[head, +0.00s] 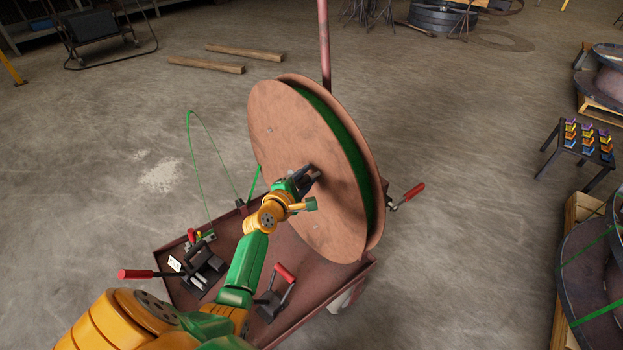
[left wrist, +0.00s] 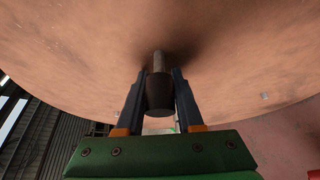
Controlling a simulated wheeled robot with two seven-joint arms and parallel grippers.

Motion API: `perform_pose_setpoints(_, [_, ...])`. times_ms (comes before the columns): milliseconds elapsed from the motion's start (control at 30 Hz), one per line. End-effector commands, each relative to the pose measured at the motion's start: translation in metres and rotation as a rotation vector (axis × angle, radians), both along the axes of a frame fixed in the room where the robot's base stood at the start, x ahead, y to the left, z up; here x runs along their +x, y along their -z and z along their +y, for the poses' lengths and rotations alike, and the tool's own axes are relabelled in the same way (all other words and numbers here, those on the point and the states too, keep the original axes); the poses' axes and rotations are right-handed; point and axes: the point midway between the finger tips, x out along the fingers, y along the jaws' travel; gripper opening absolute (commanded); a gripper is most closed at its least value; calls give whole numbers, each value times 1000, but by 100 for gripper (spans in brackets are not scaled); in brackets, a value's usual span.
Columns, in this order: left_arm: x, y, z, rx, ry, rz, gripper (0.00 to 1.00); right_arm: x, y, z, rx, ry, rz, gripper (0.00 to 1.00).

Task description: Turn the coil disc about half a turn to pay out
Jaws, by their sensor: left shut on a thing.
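The coil disc (head: 290,120), a large brown reel with two round faces and green strap (head: 345,135) wound between them, stands upright on a red cart (head: 330,290). My left gripper (head: 311,176) reaches the near face, close to its middle in the head view. In the left wrist view its two fingers (left wrist: 160,92) are shut on a dark round knob (left wrist: 159,98) on a grey pin that sticks out of the face (left wrist: 80,50). A loose green strap end (head: 190,140) arcs up at the cart's left. My right gripper is not in view.
Strapping tools with red handles (head: 136,274) lie in the cart tray. Another red handle (head: 407,195) juts out right of the disc. Two wooden beams (head: 206,65) lie on the floor behind. A small table with coloured clips (head: 587,140) and more reels (head: 600,270) stand at the right.

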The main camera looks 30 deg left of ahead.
Motion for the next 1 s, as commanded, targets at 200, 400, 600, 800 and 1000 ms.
perform_pose_setpoints(200, [-4, 17, -7, -39, 19, 44, 0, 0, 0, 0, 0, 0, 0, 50])
perform_pose_setpoints(400, [-3, 14, -5, -33, 15, 36, 52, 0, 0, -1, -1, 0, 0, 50])
perform_pose_setpoints(600, [-3, 13, -4, -31, 14, 34, 64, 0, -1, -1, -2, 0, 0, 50])
perform_pose_setpoints(800, [-7, 10, -5, -30, 13, 35, 64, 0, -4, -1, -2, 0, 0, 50])
perform_pose_setpoints(1000, [-47, -3, -10, -31, 13, 37, 64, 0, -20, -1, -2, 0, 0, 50])
